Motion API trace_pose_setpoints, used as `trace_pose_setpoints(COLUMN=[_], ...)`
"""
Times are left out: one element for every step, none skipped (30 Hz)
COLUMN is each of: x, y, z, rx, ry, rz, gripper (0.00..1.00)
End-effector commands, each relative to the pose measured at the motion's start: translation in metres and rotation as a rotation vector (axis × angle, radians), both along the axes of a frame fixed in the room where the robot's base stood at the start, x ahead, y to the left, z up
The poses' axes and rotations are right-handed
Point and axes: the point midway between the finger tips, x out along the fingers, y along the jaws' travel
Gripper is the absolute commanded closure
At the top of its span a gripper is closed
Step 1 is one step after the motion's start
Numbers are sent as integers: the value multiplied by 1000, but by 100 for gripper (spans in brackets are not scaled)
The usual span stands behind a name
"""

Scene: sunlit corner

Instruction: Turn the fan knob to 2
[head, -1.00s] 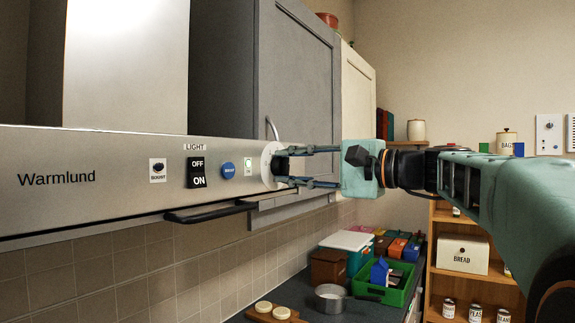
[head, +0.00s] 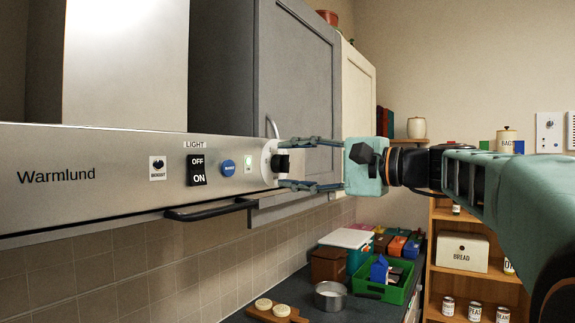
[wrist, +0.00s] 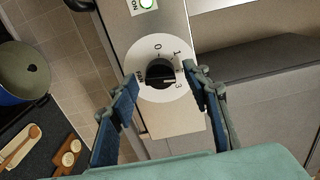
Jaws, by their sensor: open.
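The fan knob (head: 282,164) is black and sits on a round white dial (head: 267,150) at the right end of the steel hood panel. In the wrist view the knob (wrist: 160,74) is near the middle of the dial (wrist: 157,52). The marks 0, 1 and 3 show around it; the 2 is not clearly legible. A pale line on the knob appears to point right, between the 1 and the 3. My gripper (head: 284,163) is open, with one finger on each side of the knob and gaps beside it. Both fingers also show in the wrist view (wrist: 163,80).
A black rail (head: 210,212) runs below the panel. A grey cabinet (head: 300,90) stands behind my fingers. The counter below holds a pot (head: 330,296) and a green crate (head: 396,294).

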Motion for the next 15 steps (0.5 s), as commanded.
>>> trace_pose_setpoints(x=[-3, -6, -10, -13, -17, -21, -25, -29, -34, -37, -41, -45, -48, -51, -53], y=[-6, -11, -17, -22, -27, -35, -41, -46, -53, -59, -64, -69, -74, -78, -82], z=[0, 0, 1, 1, 1, 1, 0, 0, 0, 0, 0, 0, 0, 0, 0], rx=[-1, 0, 0, 0, 0, 0, 0, 0, 1, 1, 1, -1, 0, 0, -1], ry=[-1, -1, -1, -1, -1, -1, -1, 0, -1, -1, -1, -1, -1, -1, -1], rz=[-3, -5, -5, -6, -6, -7, -6, -6, -6, -6, -6, -5, -6, -5, -5], gripper=[56, 56, 56, 56, 56, 56, 56, 56, 56, 56, 56, 56, 56, 56, 56])
